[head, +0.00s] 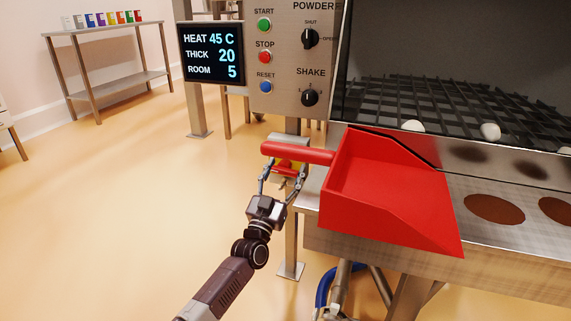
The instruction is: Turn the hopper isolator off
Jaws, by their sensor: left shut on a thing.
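The hopper isolator is a small grey box with a yellow face and a red turn handle (286,171), on the post below the control panel. My left gripper (284,174) reaches up to it from the bottom, its fingers on either side of the red handle, and is shut on it. The red scoop's handle crosses in front of the isolator's upper part, so the handle's exact angle and any position marks cannot be read.
A red scoop (390,195) lies on the metal ledge (335,238), its handle sticking out left just above my gripper. The control panel (288,50) and display (211,53) are above. A dark grid with white lumps lies behind. Open floor is left.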

